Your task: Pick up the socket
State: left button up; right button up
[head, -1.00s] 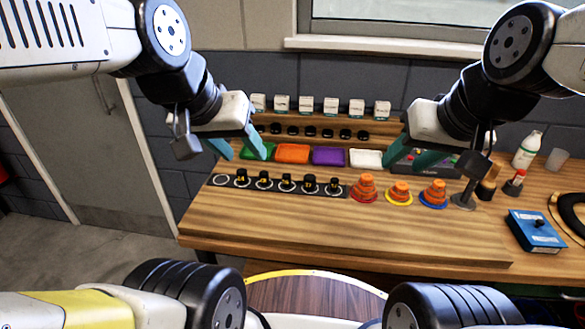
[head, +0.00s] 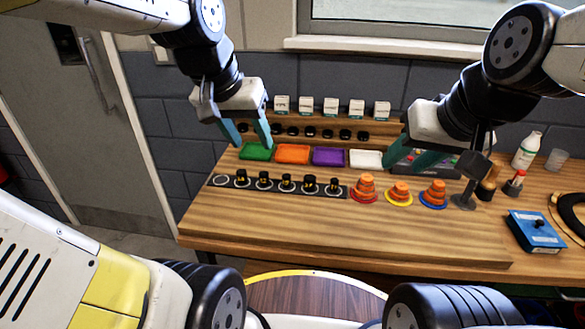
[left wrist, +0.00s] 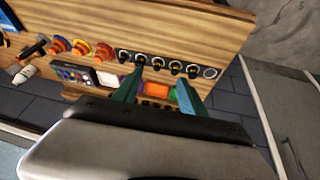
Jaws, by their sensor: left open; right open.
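Several small black sockets with yellow bands (head: 287,182) stand in a row on a dark strip (head: 350,191) on the wooden bench; they also show in the left wrist view (left wrist: 157,63). The leftmost ring on the strip (head: 221,180) is empty. Which socket is meant cannot be told. My left gripper (head: 250,144) is open and empty, above the bench's back left by the green tray (head: 256,152), behind the row. Its two fingers show in the left wrist view (left wrist: 161,82). My right gripper (head: 409,163) is open and empty, near the white tray.
Orange (head: 292,154), purple (head: 328,156) and white (head: 366,159) trays line the bench. A shelf with small black parts and white boxes (head: 331,106) stands behind. Orange stacked cones (head: 364,189), a blue box (head: 537,231) and a white bottle (head: 526,150) are rightward. The front is clear.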

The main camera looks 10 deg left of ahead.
pick_arm(q)
jog(key=w+d+f+m+g+y, duration=0.1)
jog(key=w+f, duration=0.2)
jog(key=w, duration=0.3)
jog(key=w+d+f+m+g, duration=0.1)
jog(key=w+f+g, duration=0.1)
jog(key=w+f, duration=0.3)
jog(key=g, duration=0.2)
send_over(287, 175)
jog(key=shift+m+y, duration=0.4)
jog(key=f, duration=0.5)
jog(key=s+f, duration=0.1)
jog(key=f, duration=0.1)
jog(key=shift+a+f, duration=0.3)
jog(key=shift+f, duration=0.05)
jog(key=f, duration=0.5)
jog(key=w+f, duration=0.1)
jog(key=f, duration=0.2)
jog(key=shift+d, duration=0.25)
grip_shut()
